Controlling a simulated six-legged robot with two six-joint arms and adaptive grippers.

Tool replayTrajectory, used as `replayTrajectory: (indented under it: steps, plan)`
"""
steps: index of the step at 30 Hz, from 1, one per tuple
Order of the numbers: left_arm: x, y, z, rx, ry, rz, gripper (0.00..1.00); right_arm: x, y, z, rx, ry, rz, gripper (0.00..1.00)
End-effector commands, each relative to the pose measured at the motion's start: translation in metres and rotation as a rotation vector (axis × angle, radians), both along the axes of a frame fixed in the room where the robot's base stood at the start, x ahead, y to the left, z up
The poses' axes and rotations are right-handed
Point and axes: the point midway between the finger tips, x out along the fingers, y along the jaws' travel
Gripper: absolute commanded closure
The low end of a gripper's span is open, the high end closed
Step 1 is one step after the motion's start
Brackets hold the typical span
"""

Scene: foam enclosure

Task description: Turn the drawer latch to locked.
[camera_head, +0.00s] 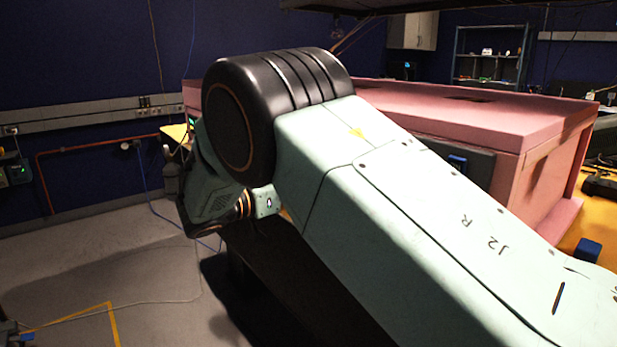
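The pink foam enclosure (450,105) stands behind my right arm, from the centre to the right. A dark panel (481,167) is set in its front face, with a small blue part (457,162) on it. I cannot tell whether this is the drawer latch or how it is turned. My pale green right arm crosses the middle of the view and hides much of the enclosure's front. Neither gripper can be made out; the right arm's far end is behind its own links, and no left arm is recognisable.
A yellow surface (570,238) with a small blue block (588,250) lies at the right, beside the enclosure. A dark low surface (262,285) is below my arm. Open grey floor (90,265) with a thin cable fills the lower left. Shelves (487,55) stand at the back.

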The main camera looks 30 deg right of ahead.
Motion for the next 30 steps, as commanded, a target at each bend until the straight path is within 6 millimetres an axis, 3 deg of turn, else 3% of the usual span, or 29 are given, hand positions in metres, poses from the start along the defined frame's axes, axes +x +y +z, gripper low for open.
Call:
replayTrajectory:
  steps: [10, 22, 30]
  plan:
    - [0.0000, 0.0000, 0.0004, 0.000, 0.000, 0.000, 1.00, -0.0009, 0.0016, -0.0003, 0.000, 0.000, 0.000, 0.67]
    - [-0.0001, 0.0000, 0.0004, 0.000, 0.000, 0.000, 1.00, -0.0003, 0.0003, -0.0002, 0.000, 0.000, 0.000, 1.00]
    - [-0.0001, 0.0000, 0.0003, 0.000, 0.000, 0.000, 1.00, 0.0000, -0.0010, 0.0000, 0.000, 0.000, 0.000, 1.00]
